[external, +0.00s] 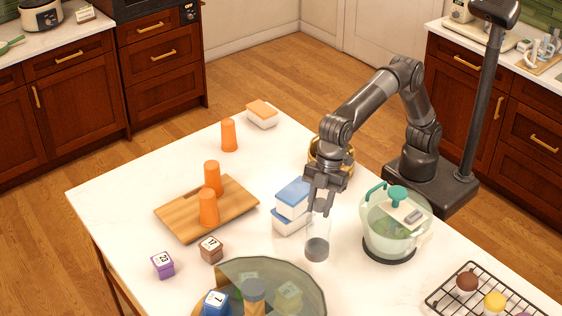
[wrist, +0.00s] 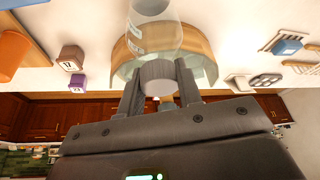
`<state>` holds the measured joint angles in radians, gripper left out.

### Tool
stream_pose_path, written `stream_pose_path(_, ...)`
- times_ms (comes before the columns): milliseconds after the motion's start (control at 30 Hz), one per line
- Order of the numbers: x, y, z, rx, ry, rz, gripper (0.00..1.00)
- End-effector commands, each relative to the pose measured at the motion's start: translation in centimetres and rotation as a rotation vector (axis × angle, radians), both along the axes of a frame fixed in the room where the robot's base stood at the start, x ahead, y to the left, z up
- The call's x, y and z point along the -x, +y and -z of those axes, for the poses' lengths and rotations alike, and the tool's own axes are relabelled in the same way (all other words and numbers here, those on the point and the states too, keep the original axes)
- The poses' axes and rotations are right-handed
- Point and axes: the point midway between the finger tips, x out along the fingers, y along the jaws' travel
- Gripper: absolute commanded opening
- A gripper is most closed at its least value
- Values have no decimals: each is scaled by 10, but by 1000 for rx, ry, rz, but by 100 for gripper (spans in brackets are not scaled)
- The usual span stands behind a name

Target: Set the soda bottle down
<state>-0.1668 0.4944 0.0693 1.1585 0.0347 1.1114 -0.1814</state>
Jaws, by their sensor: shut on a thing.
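The soda bottle (external: 317,232) is clear with a dark lower part, and it hangs upright below my gripper (external: 320,207) over the white table. In the wrist view the clear bottle (wrist: 154,38) has a grey cap. My gripper (wrist: 158,82) is shut on it, one finger on each side of the cap. The bottle's base is at or just above the tabletop; I cannot tell whether it touches.
Blue-lidded containers (external: 294,200) stand just left of the bottle, and a clear pitcher (external: 391,240) stands to its right. A glass-topped round piece (external: 310,285) is in front. A wooden board (external: 180,222) with orange cups lies left. Bare table (external: 120,190) shows at far left.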

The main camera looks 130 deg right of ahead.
Motion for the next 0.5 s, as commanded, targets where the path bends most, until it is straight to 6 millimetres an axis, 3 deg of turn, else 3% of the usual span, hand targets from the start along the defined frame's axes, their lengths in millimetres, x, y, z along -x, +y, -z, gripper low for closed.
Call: stream_pose_path(500, 0, 0, 52, 0, -1, 0, 0)
